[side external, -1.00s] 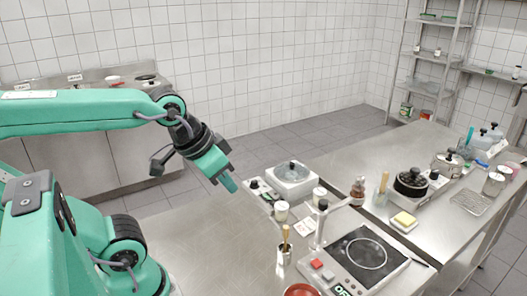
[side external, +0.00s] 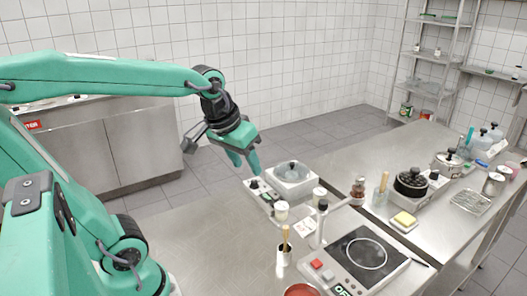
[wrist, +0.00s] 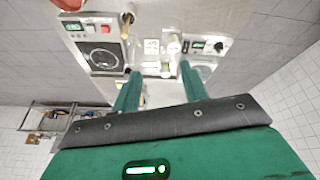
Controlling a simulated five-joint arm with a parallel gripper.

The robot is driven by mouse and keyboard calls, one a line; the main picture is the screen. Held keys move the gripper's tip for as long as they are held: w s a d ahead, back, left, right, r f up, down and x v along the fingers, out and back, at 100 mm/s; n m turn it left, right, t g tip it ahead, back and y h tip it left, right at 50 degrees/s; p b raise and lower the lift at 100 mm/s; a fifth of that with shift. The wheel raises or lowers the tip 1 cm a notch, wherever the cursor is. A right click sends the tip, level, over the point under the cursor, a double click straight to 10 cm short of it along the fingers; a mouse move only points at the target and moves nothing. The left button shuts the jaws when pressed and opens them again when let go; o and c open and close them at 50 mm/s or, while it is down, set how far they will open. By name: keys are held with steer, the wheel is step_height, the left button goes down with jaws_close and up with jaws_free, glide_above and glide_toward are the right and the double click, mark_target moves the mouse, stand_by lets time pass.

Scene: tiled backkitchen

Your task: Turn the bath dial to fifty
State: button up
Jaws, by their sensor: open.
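The water bath (side external: 293,188) is a white box with a round lidded top at the back left of the steel counter. Its control panel carries a black dial (side external: 254,184) at the far-left end. In the wrist view the dial (wrist: 219,46) shows at the right, beside a small green display (wrist: 198,44). The dial's setting is too small to read. My gripper (side external: 244,162) is open and empty, above and slightly left of the dial, apart from it. In the wrist view its two green fingers (wrist: 160,72) are spread, with the dial to the right of them.
A hotplate (side external: 366,250) with a red button stands at the front right. A metal cup with a wooden-handled tool (side external: 284,255), a white-capped jar (side external: 281,211) and a tall post (side external: 321,222) stand near the bath. The counter left of these is clear.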

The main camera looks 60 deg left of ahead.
steer(key=w+a+f+n+g, duration=0.1)
steer(key=w+a+n, duration=0.2)
steer(key=w+a, duration=0.25)
steer(key=n+g, duration=0.3)
steer(key=n, duration=0.6)
glide_above(254, 181)
steer(key=shift+h, duration=0.3)
steer(key=f, duration=1.4)
steer(key=shift+d, duration=0.2)
steer(key=shift+a+f, duration=0.15)
steer(key=shift+a, duration=0.05)
steer(key=shift+f, duration=0.1)
steer(key=shift+f, duration=3.8)
jaws_close()
